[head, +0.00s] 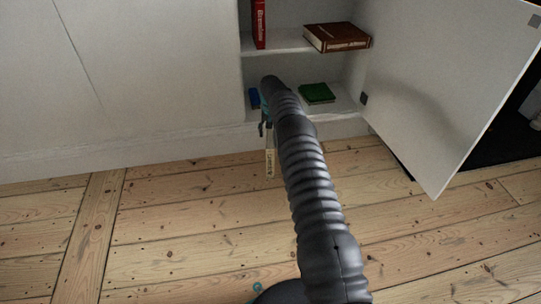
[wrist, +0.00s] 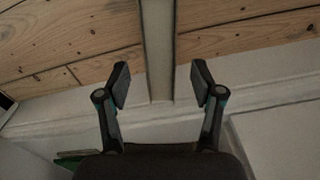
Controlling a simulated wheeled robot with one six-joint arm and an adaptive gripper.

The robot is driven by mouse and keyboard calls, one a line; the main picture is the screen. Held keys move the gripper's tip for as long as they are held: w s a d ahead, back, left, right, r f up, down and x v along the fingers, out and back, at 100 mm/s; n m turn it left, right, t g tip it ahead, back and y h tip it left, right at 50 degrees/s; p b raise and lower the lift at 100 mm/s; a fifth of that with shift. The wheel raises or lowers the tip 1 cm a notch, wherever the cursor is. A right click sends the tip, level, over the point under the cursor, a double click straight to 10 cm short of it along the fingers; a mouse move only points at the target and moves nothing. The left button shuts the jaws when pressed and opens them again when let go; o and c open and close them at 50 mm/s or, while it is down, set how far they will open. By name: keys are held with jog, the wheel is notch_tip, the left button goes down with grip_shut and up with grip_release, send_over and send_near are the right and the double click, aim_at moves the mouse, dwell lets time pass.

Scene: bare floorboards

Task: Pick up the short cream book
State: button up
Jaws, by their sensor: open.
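The short cream book (head: 270,162) shows in the head view as a narrow upright spine with dark lettering, just below my gripper (head: 266,128) and in front of the white cabinet. In the wrist view the cream book (wrist: 157,50) is a pale narrow strip running down from the top edge, its end lying between my gripper's fingertips (wrist: 160,84). The fingers are open, with a visible gap on each side of the book. My arm hides part of the cabinet and much of my gripper in the head view.
The white cabinet's open door (head: 450,80) stands to the right. A green book (head: 317,93) and a blue thing (head: 254,98) are on the lower shelf. A brown book (head: 338,37) and a red book (head: 259,24) are above. The floorboards (head: 190,230) at left are clear.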

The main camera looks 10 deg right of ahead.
notch_tip(320, 180, down, 4)
grip_shut()
jog(key=shift+r, duration=0.15)
dwell(0.4)
